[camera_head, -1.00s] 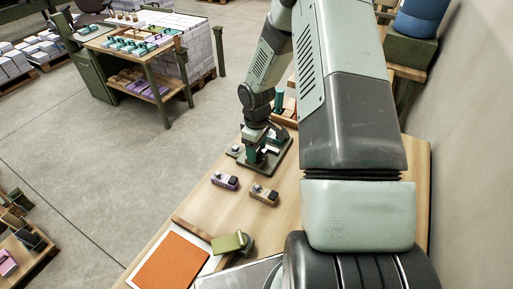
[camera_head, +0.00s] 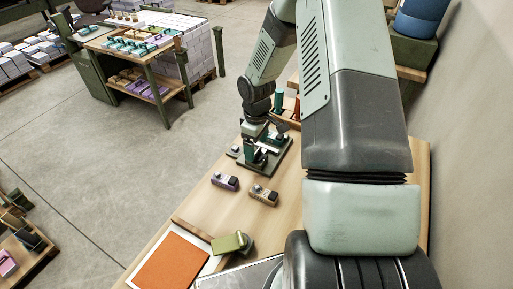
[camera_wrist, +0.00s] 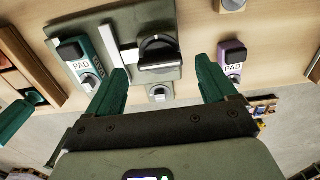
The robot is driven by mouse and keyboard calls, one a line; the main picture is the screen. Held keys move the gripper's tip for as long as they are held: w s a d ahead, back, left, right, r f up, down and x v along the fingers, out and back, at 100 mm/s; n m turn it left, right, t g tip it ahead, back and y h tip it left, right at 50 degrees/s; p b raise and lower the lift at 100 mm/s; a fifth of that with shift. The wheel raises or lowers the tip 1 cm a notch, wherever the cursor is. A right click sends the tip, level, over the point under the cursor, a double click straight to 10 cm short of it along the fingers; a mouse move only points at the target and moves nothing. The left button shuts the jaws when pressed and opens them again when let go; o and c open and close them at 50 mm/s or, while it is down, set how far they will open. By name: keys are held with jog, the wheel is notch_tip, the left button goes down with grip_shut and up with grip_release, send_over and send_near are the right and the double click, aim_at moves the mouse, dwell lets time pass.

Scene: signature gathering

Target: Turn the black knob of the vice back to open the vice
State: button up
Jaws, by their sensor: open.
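The vice shows in the wrist view as a dark grey-green base plate (camera_wrist: 192,28) with a pale jaw bar (camera_wrist: 109,42). Its black knob (camera_wrist: 158,50) has a raised grip bar across it. A teal pad device (camera_wrist: 82,62) lies on the other side of the jaw bar from the knob; I cannot tell whether the jaw touches it. My gripper (camera_wrist: 161,67) is open and empty, its two green fingers apart, with the knob in view between and beyond the tips. In the head view the vice (camera_head: 270,165) stands on the table under my gripper, which partly hides it.
A purple pad device (camera_wrist: 233,56) lies beside the plate; it also shows in the head view (camera_head: 225,181) near a brown one (camera_head: 264,195). An orange sheet (camera_head: 170,266) and a green-handled stamp (camera_head: 230,242) lie at the front. Wooden trays (camera_wrist: 22,66) stand beside the vice.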

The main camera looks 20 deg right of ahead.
notch_tip(320, 180, up, 9)
jog(key=shift+f, duration=0.15)
dwell(0.4)
notch_tip(320, 180, up, 14)
jog(key=m+t+h, duration=0.1)
jog(key=m+t, duration=0.1)
jog(key=m, duration=0.1)
send_over(256, 151)
jog(key=s+a, duration=0.1)
jog(key=s, duration=0.1)
jog(key=s+a+r+m+t, duration=0.2)
jog(key=s+r, duration=0.2)
jog(key=r, duration=0.3)
jog(key=s+a+r+m+t, duration=0.1)
jog(key=s+r+m, duration=0.1)
jog(key=s+r, duration=0.4)
jog(key=s+a+r+m+t+y, duration=0.1)
jog(key=s+a+r+m+t, duration=0.15)
jog(key=s+r, duration=0.4)
jog(key=s+d+f+g, duration=0.1)
jog(key=s+f, duration=0.4)
jog(key=s, duration=0.2)
jog(key=shift+s+n+g, duration=0.35)
jog(key=shift+f, duration=0.1)
